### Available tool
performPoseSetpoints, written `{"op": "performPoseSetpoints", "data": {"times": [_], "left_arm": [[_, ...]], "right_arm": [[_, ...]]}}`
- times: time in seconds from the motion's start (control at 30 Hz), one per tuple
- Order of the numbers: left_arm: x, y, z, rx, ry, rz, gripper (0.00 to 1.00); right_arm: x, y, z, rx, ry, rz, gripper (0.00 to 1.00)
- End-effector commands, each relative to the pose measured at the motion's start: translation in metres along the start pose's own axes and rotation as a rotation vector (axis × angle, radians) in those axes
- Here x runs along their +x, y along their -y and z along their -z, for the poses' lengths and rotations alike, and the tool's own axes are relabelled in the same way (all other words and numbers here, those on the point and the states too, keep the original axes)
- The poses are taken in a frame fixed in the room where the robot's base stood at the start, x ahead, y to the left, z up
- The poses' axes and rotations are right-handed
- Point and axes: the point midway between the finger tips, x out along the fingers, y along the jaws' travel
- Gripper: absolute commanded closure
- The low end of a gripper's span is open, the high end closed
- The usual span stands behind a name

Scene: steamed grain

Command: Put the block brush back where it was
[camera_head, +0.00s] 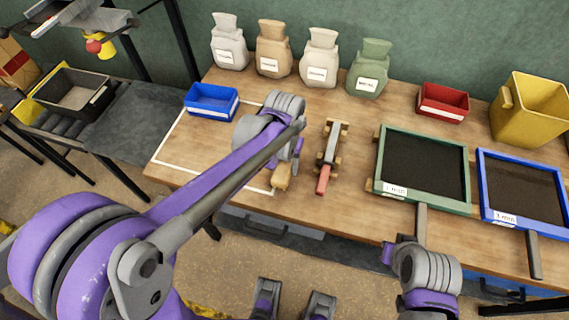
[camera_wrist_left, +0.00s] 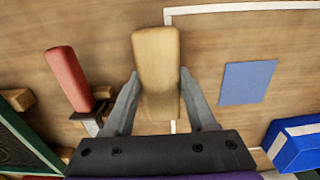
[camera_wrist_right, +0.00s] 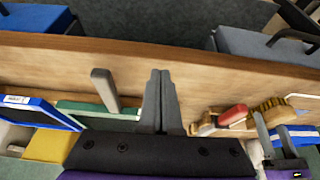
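The block brush shows its pale wooden block in the left wrist view (camera_wrist_left: 156,65) and in the head view (camera_head: 283,178), near the front line of the white outline on the bench. Its tan bristles show in the right wrist view (camera_wrist_right: 266,112). My left gripper (camera_wrist_left: 159,73) has one fingertip against each side of the block and looks shut on it. I cannot tell whether the brush touches the bench. A flat blue patch (camera_wrist_left: 248,82) lies inside the white outline. My right gripper (camera_wrist_right: 161,75) is shut and empty, by the bench's front edge.
A red-handled tool (camera_head: 327,165) lies on wooden rests just right of the brush. Green (camera_head: 437,203) and blue (camera_head: 490,217) framed sieves lie farther right. A blue bin (camera_head: 212,103) stands at the outline's back left. Sacks, a red bin (camera_head: 443,101) and a yellow bin (camera_head: 527,110) line the back.

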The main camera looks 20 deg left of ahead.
Motion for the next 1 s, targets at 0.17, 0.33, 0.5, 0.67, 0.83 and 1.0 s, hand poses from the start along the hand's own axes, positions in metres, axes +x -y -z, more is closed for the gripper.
{"op": "performPoseSetpoints", "data": {"times": [0.17,0.33,0.5,0.67,0.83,1.0], "left_arm": [[0.000,0.000,0.000,0.000,0.000,0.000,0.13],[0.000,0.000,0.000,0.000,0.000,0.000,0.13],[-0.004,0.000,0.000,0.000,-0.001,0.000,0.13],[-0.026,0.000,0.000,0.000,-0.001,0.000,0.13],[-0.064,0.000,0.000,0.000,-0.001,0.000,0.13],[-0.097,0.000,0.000,0.000,-0.001,0.000,0.13]], "right_arm": [[0.000,0.000,0.000,0.000,0.000,0.000,1.00],[0.000,0.000,0.000,0.000,0.000,0.000,1.00],[-0.003,0.000,0.002,0.000,-0.001,0.000,1.00],[-0.005,0.000,0.003,0.000,-0.002,0.000,1.00],[-0.009,0.000,0.006,0.000,-0.004,0.000,1.00],[-0.012,0.000,0.008,0.000,-0.005,0.000,1.00]]}}
